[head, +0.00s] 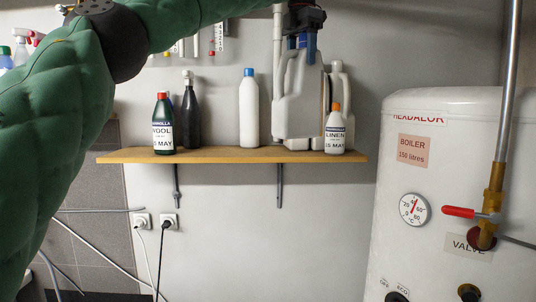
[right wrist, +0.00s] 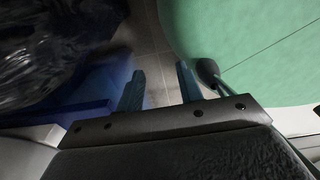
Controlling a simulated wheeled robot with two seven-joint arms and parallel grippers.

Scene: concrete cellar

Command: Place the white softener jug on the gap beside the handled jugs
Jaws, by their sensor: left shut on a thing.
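My left gripper (head: 303,45) reaches in from above and is shut on the top of a white softener jug (head: 297,95). The jug is upright over the right part of the wooden shelf (head: 220,155), its base close to the board; I cannot tell whether it touches. Another pale handled jug (head: 340,83) shows partly behind it to the right. A small white LINEN bottle (head: 335,140) with an orange cap stands in front. My right gripper (right wrist: 161,88) is open and empty in the right wrist view, above the floor.
On the shelf stand a green WOOL bottle (head: 162,130), a black bottle (head: 190,115) and a tall white bottle (head: 249,110) with a blue cap. A white boiler (head: 450,150) with a red-handled valve (head: 470,213) stands close at the right. Bare board lies between the black and tall white bottles.

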